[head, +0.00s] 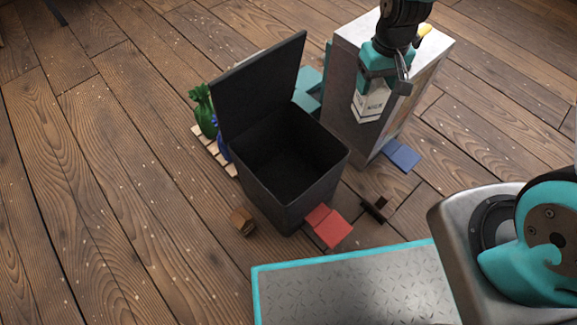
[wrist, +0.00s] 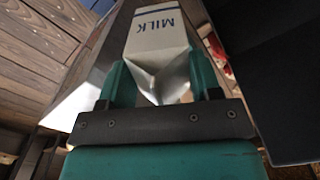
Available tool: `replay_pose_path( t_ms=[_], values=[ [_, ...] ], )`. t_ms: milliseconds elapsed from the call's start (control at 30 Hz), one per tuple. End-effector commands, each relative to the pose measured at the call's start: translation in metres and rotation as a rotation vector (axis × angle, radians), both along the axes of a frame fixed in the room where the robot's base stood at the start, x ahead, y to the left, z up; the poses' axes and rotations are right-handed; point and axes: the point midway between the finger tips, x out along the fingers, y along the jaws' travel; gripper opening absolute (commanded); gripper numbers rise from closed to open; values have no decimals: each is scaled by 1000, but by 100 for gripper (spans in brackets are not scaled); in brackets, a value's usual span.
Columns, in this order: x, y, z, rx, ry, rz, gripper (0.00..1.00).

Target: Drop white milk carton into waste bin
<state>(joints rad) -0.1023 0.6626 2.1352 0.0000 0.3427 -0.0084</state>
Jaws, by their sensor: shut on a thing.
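The white milk carton (head: 370,106) has a dark "MILK" label and hangs upright below my gripper (head: 385,82). My gripper is shut on the carton's upper part. In the wrist view the carton (wrist: 157,50) sits between the two teal fingers (wrist: 158,85), its folded top toward the palm. The waste bin (head: 290,165) is a black square container with its lid (head: 262,85) standing open at the back left. Its dark inside looks empty. The carton is to the right of the bin, outside its opening. In the wrist view a dark panel (wrist: 295,90) shows at the right, probably the bin.
A metal-sided cabinet (head: 348,60) with a white top stands right of the bin, behind the carton. A red pedal-like block (head: 328,226) is at the bin's front. Open wooden floor spreads left.

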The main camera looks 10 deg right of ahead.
Motion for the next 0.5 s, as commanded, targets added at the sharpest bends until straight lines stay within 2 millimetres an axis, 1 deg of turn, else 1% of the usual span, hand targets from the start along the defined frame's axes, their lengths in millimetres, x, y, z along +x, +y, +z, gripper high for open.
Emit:
replay_pose_path(
  t_ms=[33, 67, 100, 167, 200, 300, 400, 500],
  values=[
    [1, 23, -4, -1, 5, 63, 24],
    [2, 36, -8, -1, 5, 98, 24],
    [3, 54, -13, -1, 6, 146, 24],
    [2, 81, -22, -1, 5, 216, 24],
    [0, 98, -27, -1, 5, 260, 24],
    [-8, 134, -40, -1, 5, 357, 24],
    [-16, 160, -50, -1, 3, 428, 24],
    [-21, 175, -57, 0, 2, 468, 24]
  ],
)
